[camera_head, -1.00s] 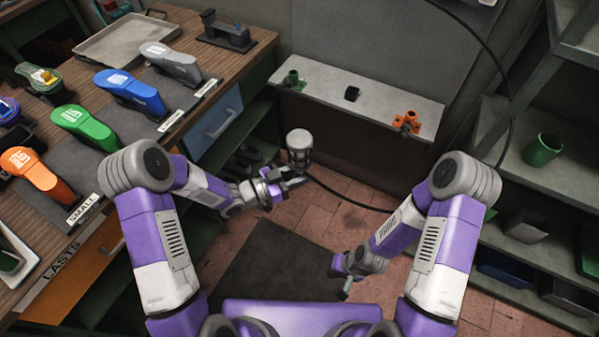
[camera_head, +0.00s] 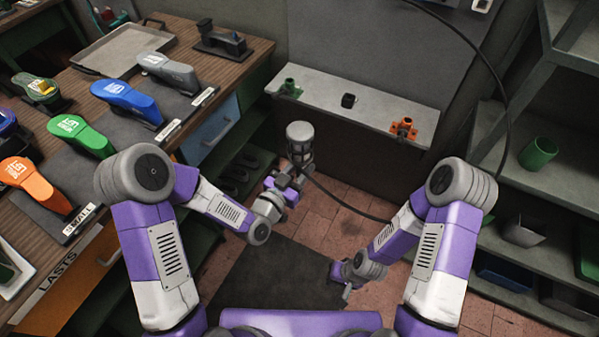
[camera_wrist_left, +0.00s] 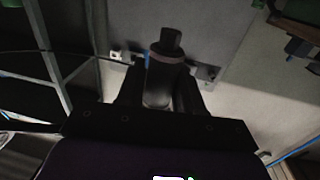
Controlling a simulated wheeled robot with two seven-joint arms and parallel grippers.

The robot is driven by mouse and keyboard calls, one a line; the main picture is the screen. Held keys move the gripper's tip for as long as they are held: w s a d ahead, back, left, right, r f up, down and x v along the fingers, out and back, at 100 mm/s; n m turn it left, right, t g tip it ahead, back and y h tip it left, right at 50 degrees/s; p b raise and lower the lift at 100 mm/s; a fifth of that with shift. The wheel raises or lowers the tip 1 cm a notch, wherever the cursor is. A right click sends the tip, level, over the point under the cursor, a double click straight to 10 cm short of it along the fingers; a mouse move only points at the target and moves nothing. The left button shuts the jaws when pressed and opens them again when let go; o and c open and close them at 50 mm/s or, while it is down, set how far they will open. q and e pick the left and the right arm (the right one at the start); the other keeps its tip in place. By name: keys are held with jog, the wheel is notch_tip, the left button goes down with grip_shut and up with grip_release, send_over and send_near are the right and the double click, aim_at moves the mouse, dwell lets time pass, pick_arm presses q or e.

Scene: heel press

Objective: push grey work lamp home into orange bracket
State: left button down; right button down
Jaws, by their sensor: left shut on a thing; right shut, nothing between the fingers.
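The grey work lamp (camera_head: 300,133), with a caged body, is upright in the head view, in front of the pale shelf. My left gripper (camera_head: 292,178) is shut on it near its lower part. In the left wrist view the lamp (camera_wrist_left: 160,82) sits between the dark fingers (camera_wrist_left: 158,100). The orange bracket (camera_head: 404,129) is on the shelf's right part, to the right of the lamp and clear of it. My right gripper (camera_head: 346,284) hangs low over the floor, shut and empty.
The pale shelf (camera_head: 375,112) also bears a green bracket (camera_head: 288,89) and a black fitting (camera_head: 348,101). A dark cable (camera_head: 350,207) runs past the lamp. The bench with coloured lasts is left; a rack with a green cup (camera_head: 539,152) is right.

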aim_at(300, 160)
pick_arm(q)
jog(key=r+n+t+y, duration=0.1)
jog(key=y, duration=0.1)
jog(key=r+n+t+y, duration=0.1)
jog(key=n+y, duration=0.1)
jog(key=r+n+y, duration=0.1)
jog(key=y, duration=0.1)
jog(key=shift+w+d+r+n+t+y, duration=0.3)
jog(key=shift+w+d+r+t, duration=0.05)
jog(key=shift+d+r+t, duration=0.05)
jog(key=shift+w+r+n+y, duration=0.1)
jog(key=shift+r+n+y, duration=0.35)
jog(key=shift+y, duration=0.35)
jog(key=shift+w+r+n+y, duration=0.1)
jog(key=shift+r+n+y, duration=0.1)
jog(key=shift+n+y, duration=0.5)
